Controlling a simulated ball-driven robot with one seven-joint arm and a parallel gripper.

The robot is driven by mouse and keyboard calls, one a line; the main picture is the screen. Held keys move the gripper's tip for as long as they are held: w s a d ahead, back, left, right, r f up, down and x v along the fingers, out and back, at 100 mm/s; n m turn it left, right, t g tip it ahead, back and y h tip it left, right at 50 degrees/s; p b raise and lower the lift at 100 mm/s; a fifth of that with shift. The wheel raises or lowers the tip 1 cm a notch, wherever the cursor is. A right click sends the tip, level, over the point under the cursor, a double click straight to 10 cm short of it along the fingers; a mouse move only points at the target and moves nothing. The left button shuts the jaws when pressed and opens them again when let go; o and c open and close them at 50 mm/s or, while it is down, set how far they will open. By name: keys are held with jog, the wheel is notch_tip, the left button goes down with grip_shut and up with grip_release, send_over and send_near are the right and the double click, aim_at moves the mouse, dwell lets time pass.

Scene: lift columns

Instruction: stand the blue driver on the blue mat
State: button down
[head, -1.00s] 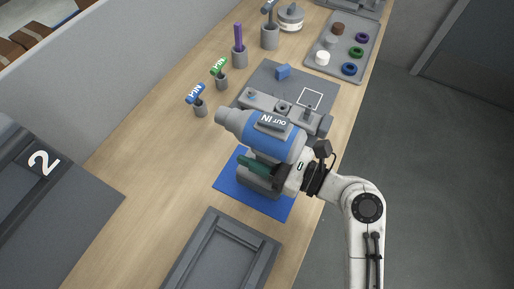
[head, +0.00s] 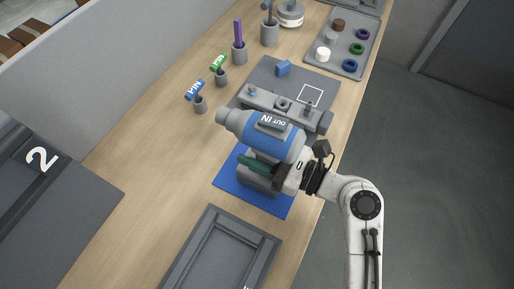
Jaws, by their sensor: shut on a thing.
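The blue driver (head: 283,144) is a large grey-and-blue power tool with "OUT IN" on its top and its grey nose pointing to the upper left. It looks upright, with its grey base over the blue mat (head: 226,181). I cannot tell whether the base touches the mat. My gripper (head: 272,168) is at the driver's handle from the right, shut on it. A dark green part shows at the grip. The driver's body and my gripper hide part of the handle and the mat's far part.
A grey fixture (head: 262,103) on a dark mat lies just behind the driver. Blue and green PIN tools stand in holders (head: 200,105) to the left. A grey tray (head: 213,234) lies in front. A parts tray (head: 341,62) is at the back right.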

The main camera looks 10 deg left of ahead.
jog(key=shift+f, duration=0.2)
dwell(0.5)
jog(key=c, duration=0.8)
grip_release()
jog(key=shift+c, duration=0.2)
jog(key=o, duration=0.4)
jog(key=shift+f, duration=0.2)
jog(key=b+v, duration=0.1)
jog(key=v, duration=0.9)
jog(key=shift+d, duration=0.4)
jog(key=shift+s+r, duration=0.1)
jog(key=shift+s, duration=0.1)
